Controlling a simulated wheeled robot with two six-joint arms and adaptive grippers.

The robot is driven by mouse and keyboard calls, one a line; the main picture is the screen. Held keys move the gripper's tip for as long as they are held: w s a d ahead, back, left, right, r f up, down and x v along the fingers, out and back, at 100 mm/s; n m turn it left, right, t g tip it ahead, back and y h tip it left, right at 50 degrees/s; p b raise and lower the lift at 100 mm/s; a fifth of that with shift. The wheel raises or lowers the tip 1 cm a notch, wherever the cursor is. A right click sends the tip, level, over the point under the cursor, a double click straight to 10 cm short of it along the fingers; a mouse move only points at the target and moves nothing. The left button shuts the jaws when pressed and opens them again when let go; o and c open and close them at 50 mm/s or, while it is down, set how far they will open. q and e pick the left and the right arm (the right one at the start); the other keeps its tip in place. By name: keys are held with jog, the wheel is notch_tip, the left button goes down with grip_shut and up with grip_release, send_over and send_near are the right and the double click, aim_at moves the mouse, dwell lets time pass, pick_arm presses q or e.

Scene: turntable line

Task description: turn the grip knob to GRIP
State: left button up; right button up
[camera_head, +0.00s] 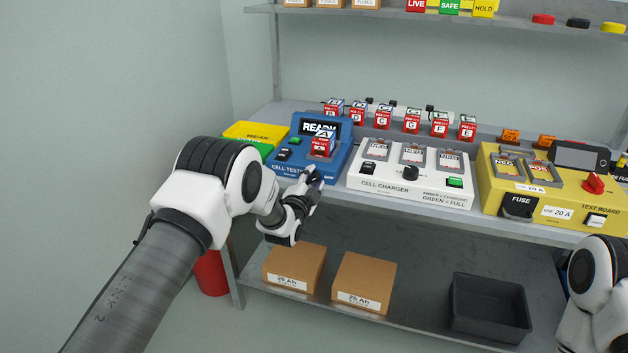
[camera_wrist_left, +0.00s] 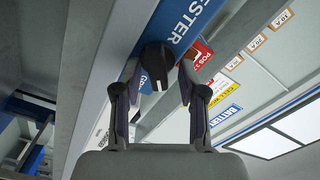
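The blue cell tester (camera_head: 340,163) stands at the left of the workbench, with a lit display reading READY and a red-and-white cell (camera_head: 321,147) on its top. My left gripper (camera_head: 316,180) is at the tester's front edge and hides the knob in the head view. In the left wrist view, the black grip knob (camera_wrist_left: 156,64) with a pale pointer line lies between the tips of my left gripper (camera_wrist_left: 159,72). The fingers are apart, with the left one very near the knob; contact is unclear. The knob's position labels cannot be read. My right gripper is out of view.
A white cell charger (camera_head: 415,188) stands right of the tester, and a yellow test board (camera_head: 540,205) is farther right. Several cells line the back of the bench. Boxes (camera_head: 365,283) and a black bin (camera_head: 489,307) sit on the lower shelf.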

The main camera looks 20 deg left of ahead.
aim_at(312, 180)
pick_arm(q)
jog(key=shift+s+a+f, duration=0.1)
jog(key=shift+a+f, duration=0.05)
jog(key=shift+f, duration=0.05)
jog(key=shift+s+f+p, duration=0.1)
jog(key=shift+s+p, duration=0.1)
jog(key=shift+p, duration=0.15)
jog(key=shift+s+a+r+p, duration=0.1)
jog(key=shift+s+p, duration=0.2)
jog(key=shift+s, duration=0.3)
jog(key=shift+s+a+r+p, duration=0.1)
jog(key=shift+s+p, duration=0.2)
jog(key=shift+s, duration=0.3)
jog(key=shift+s+d+p, duration=0.1)
jog(key=shift+s+p, duration=0.35)
jog(key=shift+s, duration=0.5)
jog(key=s+p, duration=0.1)
jog(key=s, duration=0.3)
